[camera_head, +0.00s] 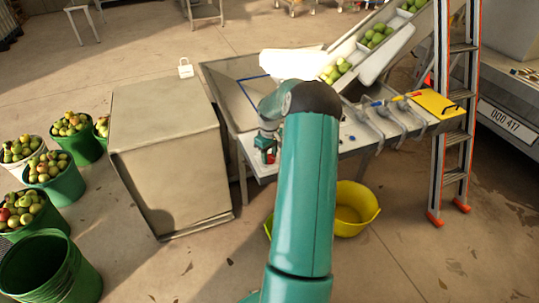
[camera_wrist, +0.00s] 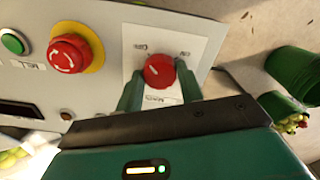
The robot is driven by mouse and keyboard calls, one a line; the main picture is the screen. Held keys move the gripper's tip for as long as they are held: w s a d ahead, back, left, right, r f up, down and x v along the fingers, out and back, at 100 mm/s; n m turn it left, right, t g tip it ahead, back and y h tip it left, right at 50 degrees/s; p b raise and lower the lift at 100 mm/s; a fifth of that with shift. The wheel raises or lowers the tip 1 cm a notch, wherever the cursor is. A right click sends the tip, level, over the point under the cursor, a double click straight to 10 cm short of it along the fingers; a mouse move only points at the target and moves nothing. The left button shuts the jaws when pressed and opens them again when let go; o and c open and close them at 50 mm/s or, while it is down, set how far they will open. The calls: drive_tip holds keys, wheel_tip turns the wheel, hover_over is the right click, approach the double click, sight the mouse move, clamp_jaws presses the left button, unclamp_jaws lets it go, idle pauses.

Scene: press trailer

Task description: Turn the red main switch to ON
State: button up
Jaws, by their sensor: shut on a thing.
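The red main switch (camera_wrist: 159,70) is a round knob on a white plate on a grey control panel (camera_wrist: 105,22) in the wrist view. A pale mark on the knob sits toward its upper left. Small labels stand above it at left and right, too blurred to read surely. My gripper (camera_wrist: 159,83) has one green finger on each side of the knob and is shut on it. In the head view my arm ends at the panel area by the table, and the switch cannot be made out clearly.
A red emergency stop (camera_wrist: 69,54) on a yellow ring and a green button (camera_wrist: 13,42) lie left of the switch. A metal cabinet (camera_head: 165,150) stands left of the table. A yellow tub (camera_head: 355,208) stands below, and a ladder (camera_head: 458,110) at right.

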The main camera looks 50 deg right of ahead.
drive_tip(key=shift+m, duration=0.3)
drive_tip(key=m, duration=0.8)
drive_tip(key=shift+m, duration=0.4)
drive_tip(key=m, duration=0.4)
drive_tip(key=shift+m, duration=2.2)
drive_tip(key=o, duration=1)
drive_tip(key=shift+r, duration=0.1)
